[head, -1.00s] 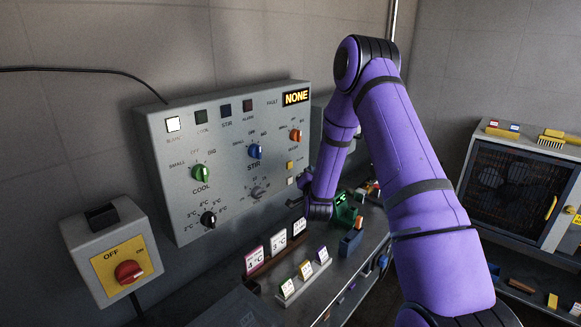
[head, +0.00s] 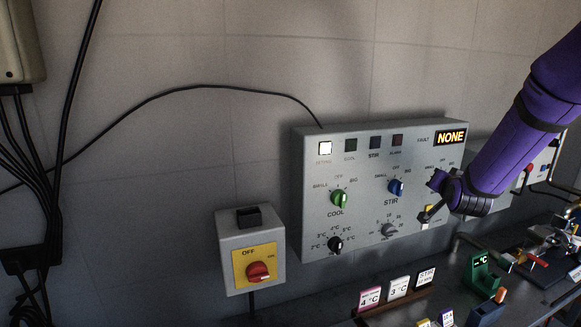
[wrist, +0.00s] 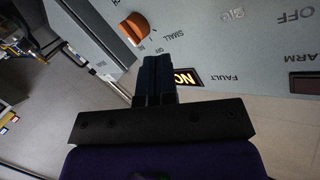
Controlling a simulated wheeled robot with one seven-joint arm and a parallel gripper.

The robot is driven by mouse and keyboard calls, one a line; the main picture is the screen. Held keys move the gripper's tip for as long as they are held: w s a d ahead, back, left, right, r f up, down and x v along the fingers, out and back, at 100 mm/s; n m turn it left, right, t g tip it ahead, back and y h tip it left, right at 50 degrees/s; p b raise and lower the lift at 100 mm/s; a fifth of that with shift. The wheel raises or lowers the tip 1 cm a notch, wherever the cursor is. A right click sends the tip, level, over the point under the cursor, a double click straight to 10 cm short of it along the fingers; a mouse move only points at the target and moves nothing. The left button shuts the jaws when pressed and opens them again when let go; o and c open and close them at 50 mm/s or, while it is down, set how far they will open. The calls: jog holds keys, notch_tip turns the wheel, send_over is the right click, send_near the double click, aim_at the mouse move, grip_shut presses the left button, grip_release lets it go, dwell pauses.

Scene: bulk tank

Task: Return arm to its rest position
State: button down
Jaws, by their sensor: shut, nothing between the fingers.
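My purple arm comes in from the right in the head view. My gripper (head: 430,214) is in front of the lower right part of the grey control panel (head: 360,172); whether it touches the panel I cannot tell. In the wrist view my gripper (wrist: 158,62) has its dark fingers together with nothing between them. The panel's lit NONE display (wrist: 186,77) is partly hidden behind the fingers there. An orange knob (wrist: 136,27) shows just left of the fingertips. The green COOL knob (head: 339,198) and blue STIR knob (head: 396,187) are clear of my gripper.
A grey box with a red OFF switch (head: 258,271) is on the wall left of the panel. Label cards (head: 398,287), a green device (head: 482,272) and other small items crowd the bench below. Black cables (head: 40,190) hang at the left. The wall above the panel is clear.

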jog(key=s+a+r+n+g+y, duration=0.2)
jog(key=s+a+r, duration=0.3)
jog(key=s+r, duration=0.25)
jog(key=s+a+r+n+g, duration=0.1)
jog(key=s+a+n+g, duration=0.1)
jog(key=s, duration=0.9)
jog(key=s+a+r+n+g+y, duration=0.1)
jog(key=s+a+g, duration=0.1)
jog(key=s, duration=0.9)
jog(key=s+a+r+n+g, duration=0.1)
jog(key=s+a+n+g, duration=0.1)
jog(key=s, duration=0.8)
jog(key=shift+s+r+n+g, duration=0.3)
jog(key=shift+s+r+g, duration=0.1)
jog(key=shift+g, duration=0.4)
